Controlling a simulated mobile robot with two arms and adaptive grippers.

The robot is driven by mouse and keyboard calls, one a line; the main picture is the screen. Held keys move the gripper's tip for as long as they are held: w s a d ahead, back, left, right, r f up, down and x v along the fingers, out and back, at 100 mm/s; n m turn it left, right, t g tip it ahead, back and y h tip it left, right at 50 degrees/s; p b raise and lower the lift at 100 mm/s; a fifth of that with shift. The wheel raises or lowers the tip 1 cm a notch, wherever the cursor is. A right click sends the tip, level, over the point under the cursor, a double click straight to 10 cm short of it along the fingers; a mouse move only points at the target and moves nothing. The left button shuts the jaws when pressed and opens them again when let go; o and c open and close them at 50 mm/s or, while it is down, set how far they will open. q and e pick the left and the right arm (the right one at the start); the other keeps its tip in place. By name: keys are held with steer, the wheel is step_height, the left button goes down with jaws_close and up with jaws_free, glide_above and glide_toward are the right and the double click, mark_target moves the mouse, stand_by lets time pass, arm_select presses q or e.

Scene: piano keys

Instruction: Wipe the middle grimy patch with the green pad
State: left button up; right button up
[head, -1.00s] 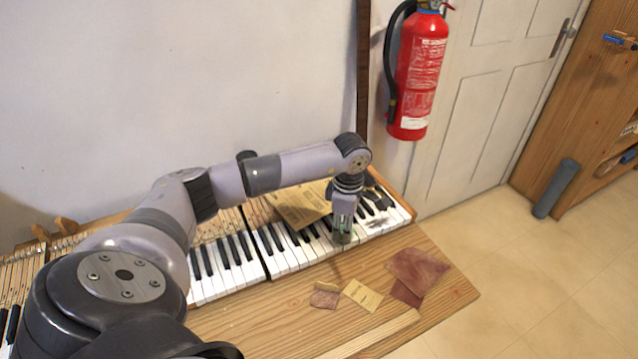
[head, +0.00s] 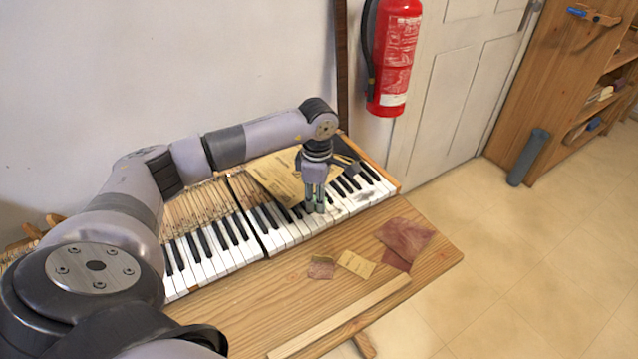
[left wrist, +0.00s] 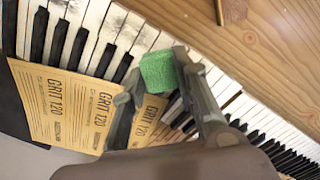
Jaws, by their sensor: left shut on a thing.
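My left gripper (head: 314,208) points down over the white keys (head: 284,235) of the right-hand keyboard section. In the left wrist view its fingers (left wrist: 155,77) are shut on the green pad (left wrist: 158,72), a small rough block. The pad is low over or on the keys; I cannot tell if it touches. Dark grey grime (left wrist: 118,26) smears the white keys beside the pad in the left wrist view. In the head view a dark smudge (head: 362,197) shows on keys right of the gripper. Grime under the pad is hidden. My right gripper is not in view.
Grit 120 sandpaper (head: 276,178) lies across the back of the keys, close behind the gripper. Reddish and tan paper scraps (head: 355,263) lie on the wooden bench (head: 430,262). A wooden strip (head: 340,317) lies near its front edge. A fire extinguisher (head: 395,55) hangs behind.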

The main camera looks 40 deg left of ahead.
arm_select(q)
step_height(320, 180, up, 3)
steer(key=shift+s+a+f+p, duration=0.1)
steer(key=shift+a+p, duration=0.05)
steer(key=shift+p, duration=0.5)
steer(key=shift+r, duration=0.4)
